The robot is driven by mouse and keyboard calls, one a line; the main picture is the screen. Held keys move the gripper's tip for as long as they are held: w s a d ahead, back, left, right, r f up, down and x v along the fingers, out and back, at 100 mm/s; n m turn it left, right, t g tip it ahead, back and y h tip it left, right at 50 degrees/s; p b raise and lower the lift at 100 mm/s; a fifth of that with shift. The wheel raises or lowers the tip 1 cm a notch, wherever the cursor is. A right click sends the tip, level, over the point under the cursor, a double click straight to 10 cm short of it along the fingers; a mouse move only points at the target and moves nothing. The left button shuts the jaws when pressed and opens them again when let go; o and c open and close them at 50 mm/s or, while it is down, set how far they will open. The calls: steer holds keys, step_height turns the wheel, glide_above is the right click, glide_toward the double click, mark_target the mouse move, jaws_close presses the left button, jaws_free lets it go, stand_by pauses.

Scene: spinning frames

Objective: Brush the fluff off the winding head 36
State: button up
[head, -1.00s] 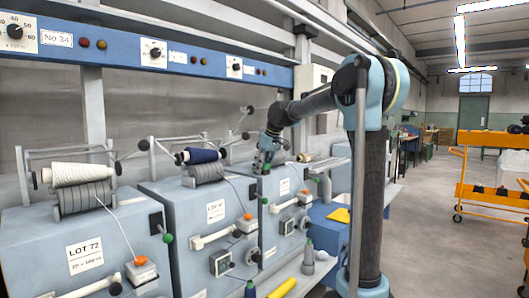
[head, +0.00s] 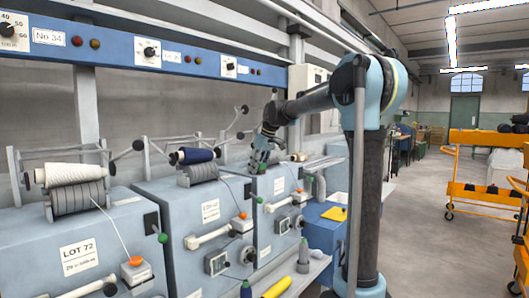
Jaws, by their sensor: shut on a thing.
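The winding heads stand in a row of blue-grey machines on the left. The sign No 34 hangs above the nearest; the farther numbers are too small to read. The third head (head: 274,192) is the farthest one, which fits number 36. My gripper (head: 257,168) is at the upper edge of this head, near its roller. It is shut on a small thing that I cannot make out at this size. Whether that thing touches the head cannot be told. No fluff can be made out, and my gripper hides part of the head's top.
The nearest head carries a white yarn package (head: 75,173), the middle one a navy package (head: 195,155).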

steer(key=shift+s+d, duration=0.25)
steer(key=shift+d, duration=0.15)
steer(key=shift+s+d+f, duration=0.1)
steer(key=shift+s+d, duration=0.1)
steer(key=shift+d, duration=0.15)
steer(key=shift+s+d+r, duration=0.1)
steer(key=shift+s+r, duration=0.05)
steer(key=shift+r, duration=1.1)
steer(key=shift+d+r, duration=0.1)
steer(key=shift+r, duration=2.6)
